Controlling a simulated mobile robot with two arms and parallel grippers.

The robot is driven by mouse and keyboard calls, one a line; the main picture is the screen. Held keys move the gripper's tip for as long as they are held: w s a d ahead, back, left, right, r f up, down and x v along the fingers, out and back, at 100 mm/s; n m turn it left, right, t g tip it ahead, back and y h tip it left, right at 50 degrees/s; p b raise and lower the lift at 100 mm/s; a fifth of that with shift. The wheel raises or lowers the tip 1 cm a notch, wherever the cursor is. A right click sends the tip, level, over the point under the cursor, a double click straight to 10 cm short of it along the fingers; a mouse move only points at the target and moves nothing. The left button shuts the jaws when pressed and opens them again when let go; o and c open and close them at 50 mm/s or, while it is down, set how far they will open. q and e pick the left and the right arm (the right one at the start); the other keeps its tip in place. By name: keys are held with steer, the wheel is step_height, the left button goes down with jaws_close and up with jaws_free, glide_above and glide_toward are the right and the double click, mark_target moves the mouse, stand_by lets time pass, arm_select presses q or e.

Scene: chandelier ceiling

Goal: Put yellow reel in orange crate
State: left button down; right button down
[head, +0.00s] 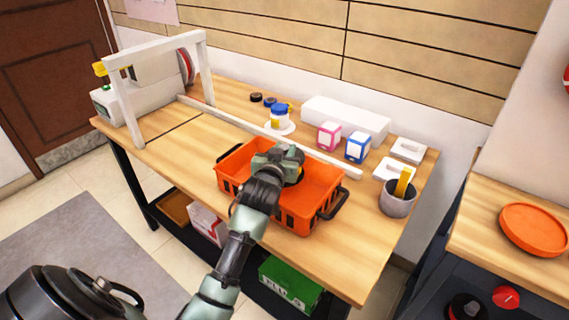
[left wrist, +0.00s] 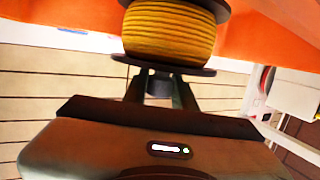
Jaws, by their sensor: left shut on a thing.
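The orange crate (head: 327,184) stands on the wooden workbench, with dark handles at its ends. My left gripper (head: 280,165) is over the crate and hides part of its inside. In the left wrist view, the yellow reel (left wrist: 170,32) has yellow winding between dark flanges. The fingers of my left gripper (left wrist: 160,85) are shut on the reel, near its lower flange. Orange crate walls (left wrist: 265,35) show on both sides of the reel. In the head view the reel is mostly hidden by the gripper. I cannot tell whether it touches the crate floor. My right gripper is not in view.
A pink box (head: 329,136), a blue box (head: 358,147) and a blue-topped item (head: 280,113) stand behind the crate. A grey cup (head: 398,198) stands at its right. A white frame (head: 138,107) stands at the left. Bare bench (head: 175,150) lies left of the crate.

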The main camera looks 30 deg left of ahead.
arm_select(q)
steer(key=shift+f, duration=2)
steer(key=shift+f, duration=0.1)
steer(key=c, duration=1.1)
jaws_free()
steer(key=shift+f, duration=0.1)
steer(key=v, duration=1.2)
